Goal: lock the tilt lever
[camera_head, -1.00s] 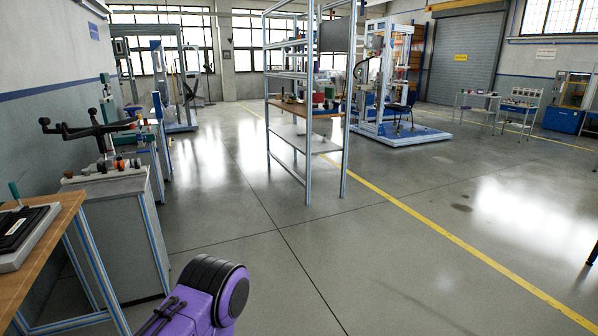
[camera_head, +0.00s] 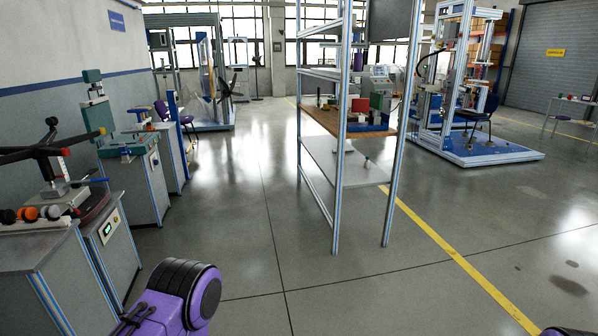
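No tilt lever can be made out at this distance. A dark blue chair (camera_head: 476,116) stands on the blue base of a tall test frame at the back right. A purple chair (camera_head: 172,116) stands behind the bench machines at the left. Purple parts of my own arms show at the bottom edge, one left of centre and one at the lower right. Neither gripper's fingers are in view.
Grey cabinets with bench machines (camera_head: 125,143) line the left wall. A metal shelf rack (camera_head: 337,190) stands in the middle. The blue test-frame base (camera_head: 500,152) is at the right. Open grey floor lies ahead, left of the rack, with a yellow line (camera_head: 425,232) to the right.

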